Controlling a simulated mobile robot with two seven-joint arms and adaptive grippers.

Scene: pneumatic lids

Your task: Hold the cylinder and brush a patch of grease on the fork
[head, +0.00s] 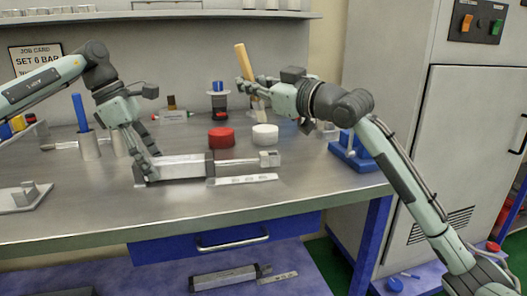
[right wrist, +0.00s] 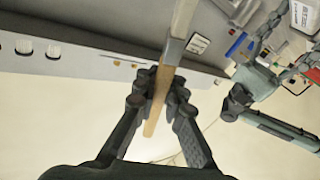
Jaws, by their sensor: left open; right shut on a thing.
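The grey cylinder (head: 186,164) lies on the bench, its rod pointing right to a pale metal fork (head: 269,158). My left gripper (head: 147,166) is open at the cylinder's left end, its fingers down around or beside the body; contact is unclear. My right gripper (head: 252,88) is shut on the wooden handle of a brush (head: 242,61), held tilted above the bench behind the fork. The handle also shows between the fingers in the right wrist view (right wrist: 157,102). The brush's lower end is partly hidden in the head view. I cannot make out grease on the fork.
A red round pot (head: 221,138) and a white round pot (head: 265,135) stand behind the rod. A marked pale strip (head: 244,179) lies in front of it. A blue fixture (head: 352,155) stands at the right edge.

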